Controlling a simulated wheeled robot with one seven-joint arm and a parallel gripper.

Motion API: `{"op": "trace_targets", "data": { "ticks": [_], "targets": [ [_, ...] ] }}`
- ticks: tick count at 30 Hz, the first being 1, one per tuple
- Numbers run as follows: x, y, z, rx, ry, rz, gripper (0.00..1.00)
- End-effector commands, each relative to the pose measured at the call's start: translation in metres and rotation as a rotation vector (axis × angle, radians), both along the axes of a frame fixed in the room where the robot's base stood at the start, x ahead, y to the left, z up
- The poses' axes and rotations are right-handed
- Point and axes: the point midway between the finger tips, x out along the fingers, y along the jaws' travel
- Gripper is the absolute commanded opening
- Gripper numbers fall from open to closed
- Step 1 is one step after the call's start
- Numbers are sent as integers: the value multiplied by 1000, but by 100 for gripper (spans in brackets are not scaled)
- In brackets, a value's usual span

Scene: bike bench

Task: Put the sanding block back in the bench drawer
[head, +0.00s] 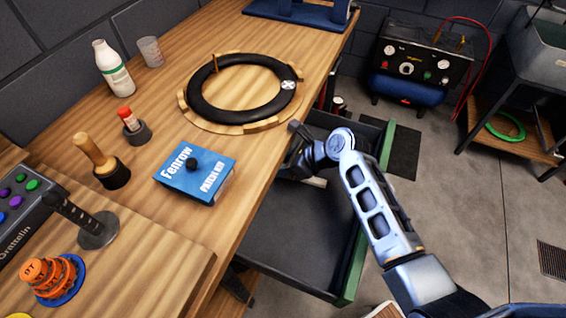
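The bench drawer (285,240) is pulled open at the right side of the wooden bench, with a dark inside and green edges. My gripper (298,148) is over the far part of the drawer, close to the bench edge. Its fingers are small, dark and partly hidden by the wrist, so I cannot tell whether they are open or hold anything. A small pale piece (317,182) shows below the gripper inside the drawer; I cannot tell whether it is the sanding block. No other thing in view is clearly a sanding block.
A blue Fenrow box (197,175) with a dark knob-like piece on top lies near the bench edge. A black tyre ring (240,120) lies on a round wooden holder behind it. Bottles and tools stand at the left. A compressor (418,65) stands beyond open floor.

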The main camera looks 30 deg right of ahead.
Motion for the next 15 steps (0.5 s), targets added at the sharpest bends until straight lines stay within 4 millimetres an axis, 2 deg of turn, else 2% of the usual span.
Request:
{"op": "trace_targets", "data": {
  "ticks": [1,5,15],
  "targets": [
    [0,0,0,0,0,0,47],
    [0,0,0,0,0,0,60],
    [-1,-1,5,0,-1,-2,60]
  ]
}}
